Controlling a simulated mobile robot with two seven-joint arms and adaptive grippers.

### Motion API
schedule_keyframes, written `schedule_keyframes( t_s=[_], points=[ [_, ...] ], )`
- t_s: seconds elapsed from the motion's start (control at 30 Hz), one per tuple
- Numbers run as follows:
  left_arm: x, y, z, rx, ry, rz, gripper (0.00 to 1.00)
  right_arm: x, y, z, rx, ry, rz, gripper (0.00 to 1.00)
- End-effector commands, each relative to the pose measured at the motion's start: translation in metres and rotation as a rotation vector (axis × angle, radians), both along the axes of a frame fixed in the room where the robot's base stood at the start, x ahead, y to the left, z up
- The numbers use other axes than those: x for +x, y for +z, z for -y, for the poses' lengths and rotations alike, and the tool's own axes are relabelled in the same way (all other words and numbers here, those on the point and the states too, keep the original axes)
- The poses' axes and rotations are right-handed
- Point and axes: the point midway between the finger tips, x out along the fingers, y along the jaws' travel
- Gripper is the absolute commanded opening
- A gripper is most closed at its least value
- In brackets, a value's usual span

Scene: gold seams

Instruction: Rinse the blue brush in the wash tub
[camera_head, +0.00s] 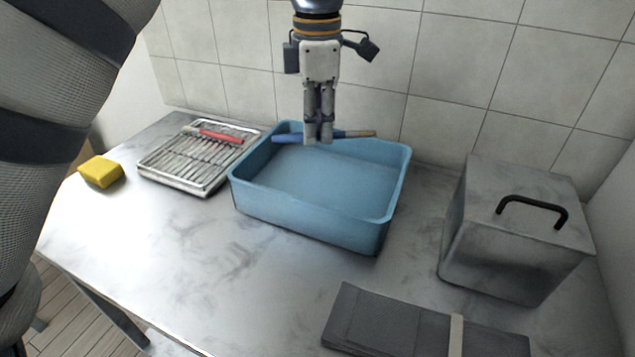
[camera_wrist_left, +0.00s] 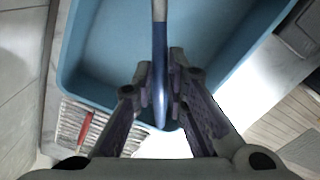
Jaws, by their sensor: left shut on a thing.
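The blue brush (camera_head: 288,138) is held level by my left gripper (camera_head: 318,138), which is shut on it near its middle. Its blue part points left and its tan part points right in the head view. The wash tub (camera_head: 372,233) is a light blue open basin on the counter. The brush and fingertips are over the tub's far side, near rim height; I cannot tell whether they touch it. In the left wrist view the brush (camera_wrist_left: 160,60) runs between the fingers with the tub (camera_wrist_left: 100,60) beneath. My right gripper is not seen.
A slatted metal rack (camera_head: 185,165) with a red brush (camera_head: 214,135) on it stands left of the tub. A yellow sponge (camera_head: 100,171) lies farther left. A metal box (camera_head: 520,220) with a black handle stands right. A dark folded cloth (camera_head: 390,322) lies in front. The tiled wall is close behind.

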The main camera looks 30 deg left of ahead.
Motion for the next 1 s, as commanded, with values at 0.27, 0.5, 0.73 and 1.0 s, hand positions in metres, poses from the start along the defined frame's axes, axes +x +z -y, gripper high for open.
schedule_keyframes(
  t_s=[0.27,0.5,0.73,1.0],
  points=[
    [0.0,0.0,0.0,0.0,0.0,0.0,0.0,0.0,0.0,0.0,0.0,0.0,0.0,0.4],
    [0.0,0.0,0.0,0.0,0.0,0.0,0.0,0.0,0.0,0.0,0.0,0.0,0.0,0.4],
    [0.0,0.026,0.0,0.0,0.0,0.006,0.0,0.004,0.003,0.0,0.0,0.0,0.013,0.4],
    [0.0,0.04,0.0,-0.001,0.0,-0.001,0.0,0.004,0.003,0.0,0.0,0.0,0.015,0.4]
  ],
)
